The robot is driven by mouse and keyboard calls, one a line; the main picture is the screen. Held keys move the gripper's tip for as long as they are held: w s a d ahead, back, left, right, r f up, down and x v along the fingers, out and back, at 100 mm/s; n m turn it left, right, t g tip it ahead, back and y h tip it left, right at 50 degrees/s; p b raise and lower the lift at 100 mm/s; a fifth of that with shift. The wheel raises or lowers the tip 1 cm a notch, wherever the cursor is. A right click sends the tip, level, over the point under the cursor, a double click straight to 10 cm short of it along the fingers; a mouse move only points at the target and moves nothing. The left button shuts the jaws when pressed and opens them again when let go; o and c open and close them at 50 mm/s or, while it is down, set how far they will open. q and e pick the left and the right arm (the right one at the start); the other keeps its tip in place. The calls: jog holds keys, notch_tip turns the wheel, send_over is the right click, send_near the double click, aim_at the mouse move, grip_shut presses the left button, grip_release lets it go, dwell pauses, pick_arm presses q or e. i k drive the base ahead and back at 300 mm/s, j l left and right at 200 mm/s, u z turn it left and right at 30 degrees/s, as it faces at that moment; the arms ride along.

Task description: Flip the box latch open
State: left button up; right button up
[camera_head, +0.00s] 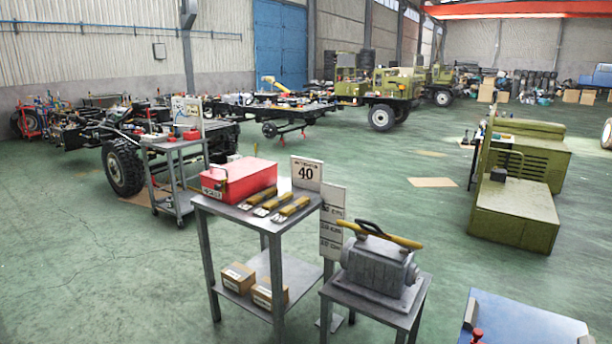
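A red box (238,180) with a flat lid sits shut on top of a grey metal table (215,206). A small dark handle or fitting shows near its upper left edge. A pale patch marks its front face, but I cannot tell whether it is a latch or a label. No latch can be made out clearly at this size. Neither of my grippers is in view.
Yellow-handled tools (275,207) lie beside the box, near a "40" sign (307,173). Cartons (238,277) sit on the lower shelf. A grey machine (380,262) stands on a stand at right. A blue-topped surface (525,322) fills the lower right. Green floor is clear at left.

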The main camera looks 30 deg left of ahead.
aim_at(217, 186)
jog(key=j, duration=0.45)
jog(key=j+u, duration=0.15)
jog(key=j, duration=0.3)
jog(key=i+j, duration=0.15)
jog(key=j, duration=0.3)
jog(key=j+u, duration=0.15)
jog(key=j, duration=0.3)
jog(key=i+j, duration=0.15)
jog(key=j, duration=0.3)
jog(key=j+u, duration=0.15)
jog(key=j, duration=0.3)
jog(key=i+j, duration=0.15)
jog(key=j, duration=0.25)
jog(key=u, duration=0.05)
